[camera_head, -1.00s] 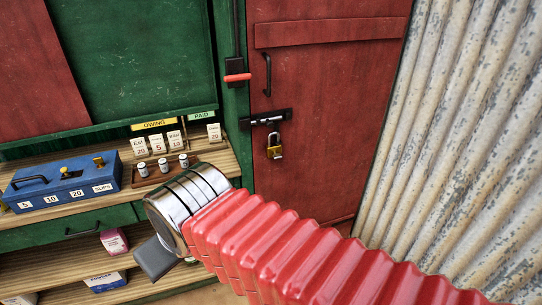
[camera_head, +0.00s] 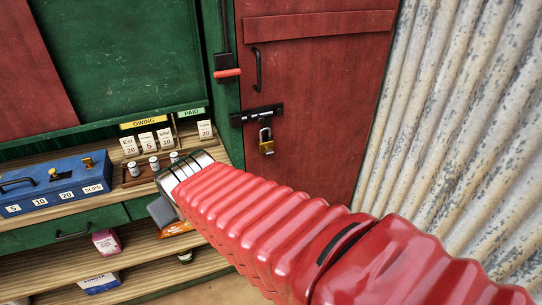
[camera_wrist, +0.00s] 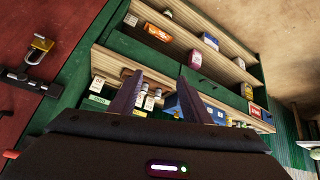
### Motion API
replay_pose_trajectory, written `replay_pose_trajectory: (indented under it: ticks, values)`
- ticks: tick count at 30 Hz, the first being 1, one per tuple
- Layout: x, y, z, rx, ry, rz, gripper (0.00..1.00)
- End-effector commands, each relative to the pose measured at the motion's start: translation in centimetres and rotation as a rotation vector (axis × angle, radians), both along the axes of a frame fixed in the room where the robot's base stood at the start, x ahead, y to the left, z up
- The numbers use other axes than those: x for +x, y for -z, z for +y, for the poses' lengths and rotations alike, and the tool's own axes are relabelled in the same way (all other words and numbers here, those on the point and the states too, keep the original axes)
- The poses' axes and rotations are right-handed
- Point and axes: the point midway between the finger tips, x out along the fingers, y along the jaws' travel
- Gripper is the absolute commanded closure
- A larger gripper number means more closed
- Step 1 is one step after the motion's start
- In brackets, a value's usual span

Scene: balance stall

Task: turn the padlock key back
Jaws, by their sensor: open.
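The brass padlock (camera_head: 266,146) hangs from the black bolt (camera_head: 257,115) on the red door, its steel shackle upright. It also shows in the wrist view (camera_wrist: 41,44), at the upper left. I cannot make out a key in it in either view. My gripper (camera_wrist: 155,85) is open in the wrist view, its two dark fingers apart with nothing held between them. The fingers point toward the shelves, and the padlock lies off to their left. In the head view my red sleeved arm hides most of the gripper, which is low and left of the padlock.
A blue cash box (camera_head: 55,185) stands on the wooden counter at the left, near small bottles (camera_head: 154,163) and price cards (camera_head: 147,142). A red-handled lever (camera_head: 227,73) juts from the green post. Corrugated metal (camera_head: 450,120) closes the right side. Space before the door is clear.

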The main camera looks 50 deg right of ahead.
Motion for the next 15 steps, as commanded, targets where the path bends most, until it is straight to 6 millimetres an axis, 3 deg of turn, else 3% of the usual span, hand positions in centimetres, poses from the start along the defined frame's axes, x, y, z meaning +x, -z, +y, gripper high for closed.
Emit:
replay_pose_trajectory:
  ticks: [6,15]
  values:
    - [3.5,1.9,-7.3,-0.083,0.076,-0.091,0.56]
    - [5.7,4.7,-16.3,-0.171,0.130,-0.222,0.56]
